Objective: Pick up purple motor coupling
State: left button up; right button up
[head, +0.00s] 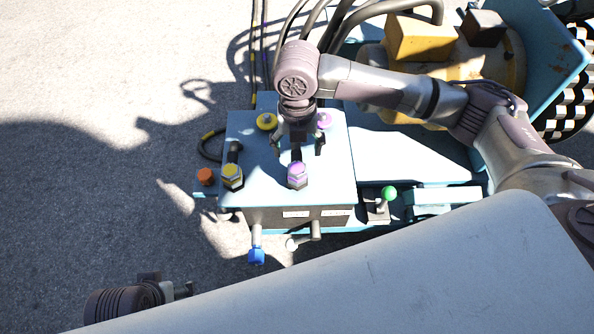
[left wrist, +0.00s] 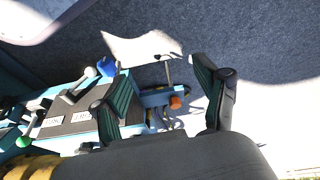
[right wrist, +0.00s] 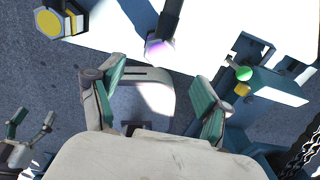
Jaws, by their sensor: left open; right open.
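A purple motor coupling (head: 297,175) with a black stem sits at the front edge of the light blue box top. It also shows in the right wrist view (right wrist: 158,50), ahead of the fingers and between their lines. A round purple cap (head: 324,121) sits further back on the box. My right gripper (head: 298,148) is over the box, just behind the front purple coupling, its fingers spread and empty. Its open fingers also show in the right wrist view (right wrist: 160,75). My left gripper (left wrist: 163,70) is open and empty, away from the box at lower left in the head view.
A yellow coupling (head: 232,176) and a yellow cap (head: 266,121) stand left of the purple ones. A blue-tipped lever (head: 256,256), an orange knob (head: 205,176) and a green knob (head: 389,193) surround the box. Open ground lies left.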

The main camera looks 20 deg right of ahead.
aim_at(297, 167)
notch_tip(297, 167, down, 5)
jog(key=shift+r+b, duration=0.1)
jog(key=shift+b, duration=0.4)
jog(key=shift+f, duration=0.45)
notch_tip(297, 167, down, 3)
jog(key=shift+w+r+b, duration=0.1)
jog(key=shift+r+b, duration=0.1)
jog(key=shift+b, duration=0.6)
notch_tip(297, 167, down, 2)
jog(key=shift+w+f+b, duration=0.1)
jog(key=shift+b, duration=0.2)
jog(key=c, duration=1.3)
pick_arm(q)
jog(key=w+t, duration=0.1)
jog(key=w+d+r+t, duration=0.1)
jog(key=w, duration=0.1)
jog(key=w+t, duration=0.1)
jog(key=shift+w+d+r+h, duration=0.2)
jog(key=shift+w+d+h, duration=0.05)
jog(key=shift+h, duration=0.15)
pick_arm(e)
jog(key=shift+c, duration=0.3)
